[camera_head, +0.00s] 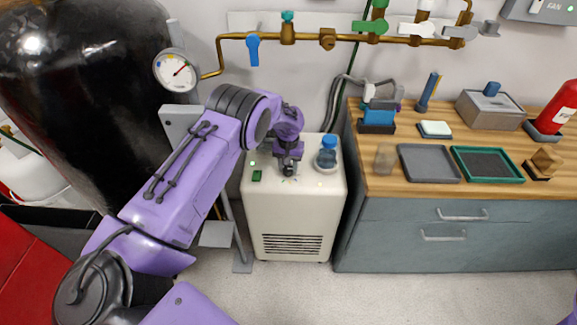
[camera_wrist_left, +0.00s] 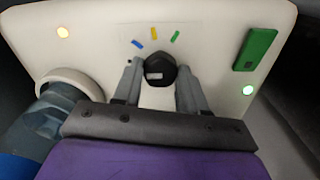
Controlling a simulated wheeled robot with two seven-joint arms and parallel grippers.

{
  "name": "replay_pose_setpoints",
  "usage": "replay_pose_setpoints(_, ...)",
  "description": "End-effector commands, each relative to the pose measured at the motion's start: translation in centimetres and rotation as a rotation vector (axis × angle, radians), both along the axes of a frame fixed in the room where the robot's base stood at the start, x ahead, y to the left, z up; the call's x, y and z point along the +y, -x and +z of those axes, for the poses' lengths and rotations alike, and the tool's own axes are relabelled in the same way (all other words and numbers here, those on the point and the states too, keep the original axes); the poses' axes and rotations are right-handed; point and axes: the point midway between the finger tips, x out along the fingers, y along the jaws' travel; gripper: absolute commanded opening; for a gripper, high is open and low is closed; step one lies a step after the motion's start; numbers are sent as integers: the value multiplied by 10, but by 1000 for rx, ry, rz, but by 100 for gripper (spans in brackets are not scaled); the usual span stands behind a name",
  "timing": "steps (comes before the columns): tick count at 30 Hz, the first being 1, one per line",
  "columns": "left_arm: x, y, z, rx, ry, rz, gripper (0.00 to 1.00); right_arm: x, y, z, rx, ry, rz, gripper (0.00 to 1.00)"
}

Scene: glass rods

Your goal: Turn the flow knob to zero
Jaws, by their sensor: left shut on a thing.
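The flow knob (camera_wrist_left: 160,69) is a black round knob on the top of a white machine (camera_head: 294,215), whose top also shows in the left wrist view (camera_wrist_left: 215,25). A small pale mark is on the knob's near side. Blue, yellow and green marks (camera_wrist_left: 155,33) lie on the panel beyond it. My left gripper (camera_wrist_left: 159,80) has one finger on each side of the knob and is shut on it. In the head view my left gripper (camera_head: 289,168) points down at the machine top and mostly hides the knob. My right gripper is out of view.
A blue-capped bottle (camera_head: 327,153) stands right of my left gripper on the machine. A green block (camera_wrist_left: 256,49) and lit lamps are also on the top. A wooden counter (camera_head: 400,182) with trays adjoins at right. Brass pipes with valves (camera_head: 330,38) run along the wall.

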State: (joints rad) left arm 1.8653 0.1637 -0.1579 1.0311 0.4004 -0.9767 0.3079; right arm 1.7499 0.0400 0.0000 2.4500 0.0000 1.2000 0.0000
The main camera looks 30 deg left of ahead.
Motion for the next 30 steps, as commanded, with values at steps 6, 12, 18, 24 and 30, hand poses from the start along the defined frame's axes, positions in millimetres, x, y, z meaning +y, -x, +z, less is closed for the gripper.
replay_pose_setpoints(6, 0, 0, 1, -2, -1, 25, 11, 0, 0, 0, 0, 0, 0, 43)
replay_pose_setpoints(12, 0, 0, 0, -2, -1, 27, 11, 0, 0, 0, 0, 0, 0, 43)
replay_pose_setpoints(18, 0, 0, 0, -2, -1, 26, 61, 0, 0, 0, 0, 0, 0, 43)
replay_pose_setpoints(24, 0, 0, 0, -1, 0, 25, 67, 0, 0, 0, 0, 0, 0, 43)
replay_pose_setpoints(30, 0, -1, 10, -3, 0, 25, 67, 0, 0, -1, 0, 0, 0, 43)
